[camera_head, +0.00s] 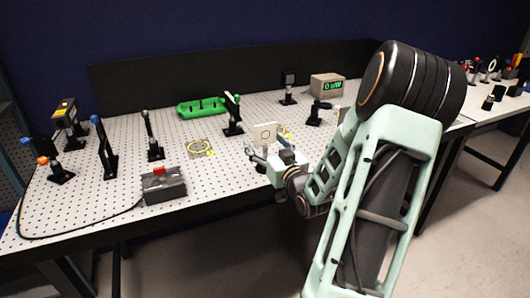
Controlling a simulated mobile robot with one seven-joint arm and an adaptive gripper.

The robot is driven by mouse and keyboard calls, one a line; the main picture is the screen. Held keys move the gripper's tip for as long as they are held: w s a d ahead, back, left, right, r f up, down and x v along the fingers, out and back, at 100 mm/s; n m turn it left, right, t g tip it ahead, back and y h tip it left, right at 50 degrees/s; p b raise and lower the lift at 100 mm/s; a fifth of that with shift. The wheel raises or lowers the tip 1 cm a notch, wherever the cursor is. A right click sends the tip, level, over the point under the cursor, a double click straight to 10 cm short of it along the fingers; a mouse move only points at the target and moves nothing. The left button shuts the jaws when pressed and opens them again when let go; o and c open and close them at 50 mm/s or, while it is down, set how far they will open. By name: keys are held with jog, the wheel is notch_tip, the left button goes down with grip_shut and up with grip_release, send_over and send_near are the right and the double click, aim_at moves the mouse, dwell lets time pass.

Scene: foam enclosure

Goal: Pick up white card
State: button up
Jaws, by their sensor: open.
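The white card (264,134) stands upright above the perforated optical table, with a dark ring mark on its face. My gripper (257,154) is just below and in front of the card, over the table's front part. Its fingers point to the left and are apart, with nothing seen between them. My gripper and wrist hide the card's lower edge and whatever holds it up. I cannot tell whether the fingers touch the card.
A grey box with a red button (163,184) sits at the table's front edge. A green tray (202,107) lies at the back. Black post mounts (233,117) stand around the card. A meter box (327,86) is at the back right. A yellow ring-shaped item (201,148) lies left of the card.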

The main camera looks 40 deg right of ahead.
jog(key=c, duration=1.5)
jog(key=shift+r, duration=0.1)
